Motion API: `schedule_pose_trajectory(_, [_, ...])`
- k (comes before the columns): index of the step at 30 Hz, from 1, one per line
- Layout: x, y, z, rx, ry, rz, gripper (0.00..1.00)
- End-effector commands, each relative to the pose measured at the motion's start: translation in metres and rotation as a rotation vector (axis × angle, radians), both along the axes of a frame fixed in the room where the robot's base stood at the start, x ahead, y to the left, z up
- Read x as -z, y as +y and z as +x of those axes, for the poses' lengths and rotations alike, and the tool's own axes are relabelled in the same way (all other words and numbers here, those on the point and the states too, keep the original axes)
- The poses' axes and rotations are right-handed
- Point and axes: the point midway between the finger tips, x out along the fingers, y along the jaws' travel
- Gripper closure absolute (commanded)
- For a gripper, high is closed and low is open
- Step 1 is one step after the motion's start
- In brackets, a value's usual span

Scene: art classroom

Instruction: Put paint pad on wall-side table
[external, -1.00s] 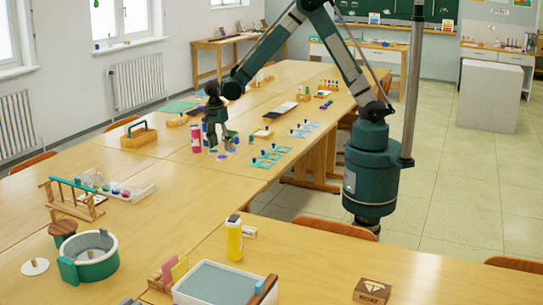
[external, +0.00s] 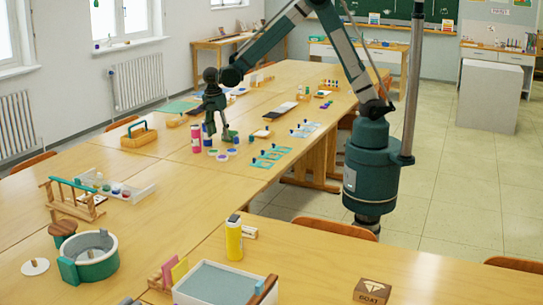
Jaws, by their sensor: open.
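My gripper (external: 218,137) points down just above this group and is open, with nothing visibly held. A dark green piece (external: 231,136) shows beside its right finger; I cannot tell whether they touch. A wooden table (external: 222,43) against the far wall, beside the windows, appears to be the wall-side table. Small items stand on it.
A pink bottle (external: 196,139) and a blue bottle (external: 207,130) stand close to my gripper on the left. Teal cards (external: 268,156) with small knobs lie to the right. A wooden carrier (external: 139,135) stands further left. The table's front-left middle (external: 190,205) is clear.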

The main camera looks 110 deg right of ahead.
Motion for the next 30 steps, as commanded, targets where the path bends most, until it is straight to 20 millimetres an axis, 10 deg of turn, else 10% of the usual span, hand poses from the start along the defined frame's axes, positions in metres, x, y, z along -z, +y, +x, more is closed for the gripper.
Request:
schedule_pose_trajectory(14, [-0.013, 0.011, -0.002, -0.064, -0.013, 0.001, 0.49])
schedule_pose_trajectory(30, [-0.095, 0.086, -0.03, -0.535, -0.099, -0.018, 0.49])
